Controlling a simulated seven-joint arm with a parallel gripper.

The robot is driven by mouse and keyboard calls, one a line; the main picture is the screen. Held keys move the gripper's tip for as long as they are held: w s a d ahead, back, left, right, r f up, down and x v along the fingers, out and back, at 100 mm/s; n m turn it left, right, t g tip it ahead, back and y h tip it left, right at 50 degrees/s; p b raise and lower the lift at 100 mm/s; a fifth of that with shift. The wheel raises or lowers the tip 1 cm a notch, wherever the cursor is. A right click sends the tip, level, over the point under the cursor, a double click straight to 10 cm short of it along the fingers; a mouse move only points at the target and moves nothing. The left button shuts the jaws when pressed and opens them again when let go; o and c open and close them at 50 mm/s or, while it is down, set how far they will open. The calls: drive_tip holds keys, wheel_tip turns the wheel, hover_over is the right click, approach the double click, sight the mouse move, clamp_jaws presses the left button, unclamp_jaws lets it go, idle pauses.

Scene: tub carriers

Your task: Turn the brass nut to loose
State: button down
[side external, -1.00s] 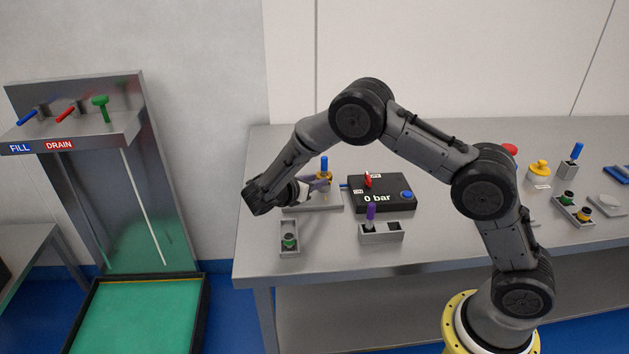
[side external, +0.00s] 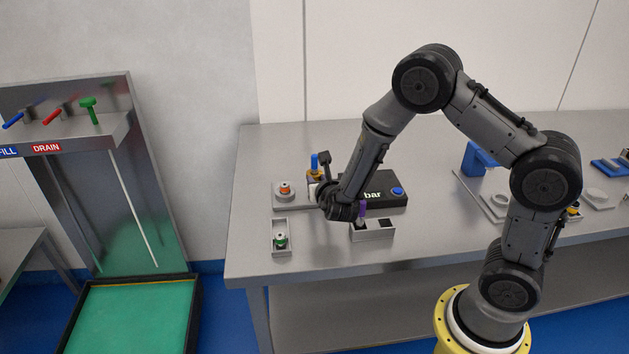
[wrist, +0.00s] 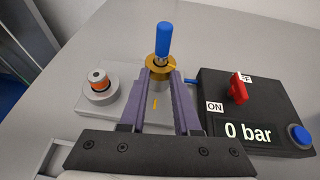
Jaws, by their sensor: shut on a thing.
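A small yellow pointer shows on the nut's right side. A short yellow mark lies on the plate between my fingers. My gripper (wrist: 160,76) has its two purple fingers on either side of the nut, shut on it. In the side view the nut (side external: 314,175) is partly visible beside the blue top; my wrist hides most of the fingers.
A fitting with an orange ring (wrist: 99,82) stands on the plate left of the nut. A black box (wrist: 208,92) with a red switch (wrist: 238,88) and a "0 bar" display is close on the right. Grey holders (side external: 282,250) stand in front; one carries a purple-topped piece (side external: 362,208).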

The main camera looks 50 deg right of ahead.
drive_tip(key=shift+s+d+f+n+t+y, duration=0.1)
drive_tip(key=shift+d+n+t+y, duration=0.15)
drive_tip(key=shift+n+y, duration=0.2)
drive_tip(key=shift+s+d+n+t+y, duration=0.15)
drive_tip(key=shift+n+t+y, duration=0.1)
drive_tip(key=shift+n+y, duration=0.15)
drive_tip(key=shift+d, duration=0.1)
drive_tip(key=c, duration=0.8)
unclamp_jaws()
drive_tip(key=shift+w, duration=0.15)
drive_tip(key=shift+a, duration=0.2)
drive_tip(key=shift+s+d+v, duration=0.1)
drive_tip(key=shift+d+v, duration=0.05)
drive_tip(key=shift+v, duration=3.3)
drive_tip(key=shift+s+d+v, duration=0.1)
drive_tip(key=shift+d+v, duration=0.05)
drive_tip(key=shift+v, duration=3.25)
